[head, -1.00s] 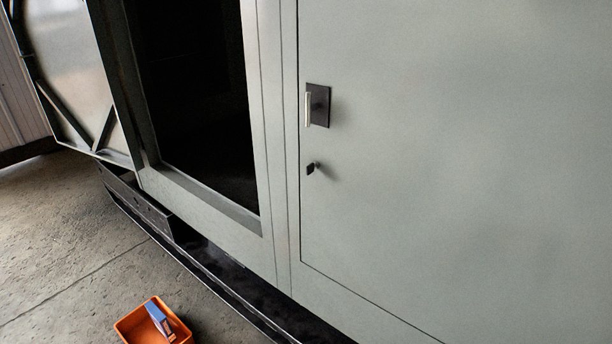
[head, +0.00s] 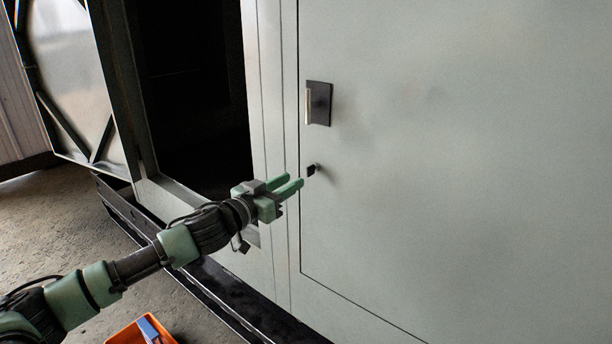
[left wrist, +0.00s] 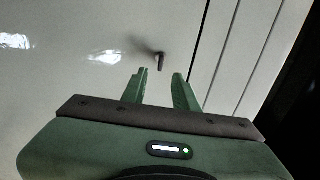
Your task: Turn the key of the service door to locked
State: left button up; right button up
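The service door (head: 450,180) is a shut grey-green panel on the right in the head view. A small dark key (head: 311,170) sticks out of its lock, below a handle (head: 318,103) on a dark plate. The key also shows in the left wrist view (left wrist: 161,62), just beyond the fingertips and between their lines. My left gripper (head: 290,184) is open and empty, with its green fingers pointing at the key from the left and a small gap between. The fingers also show in the left wrist view (left wrist: 160,75). My right gripper is in neither view.
Left of the service door is a dark open bay (head: 190,90) with its door (head: 75,80) swung out to the left. An orange tray (head: 125,336) with a blue item (head: 149,330) stands on the concrete floor below my left arm. The space before the service door is clear.

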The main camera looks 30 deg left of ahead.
aim_at(307, 172)
pick_arm(q)
jog(key=w, duration=0.2)
jog(key=w+p, duration=0.1)
jog(key=w, duration=0.1)
jog(key=w+d+p, duration=0.1)
jog(key=w, duration=0.2)
jog(key=shift+w, duration=0.1)
jog(key=shift+f, duration=0.1)
grip_shut()
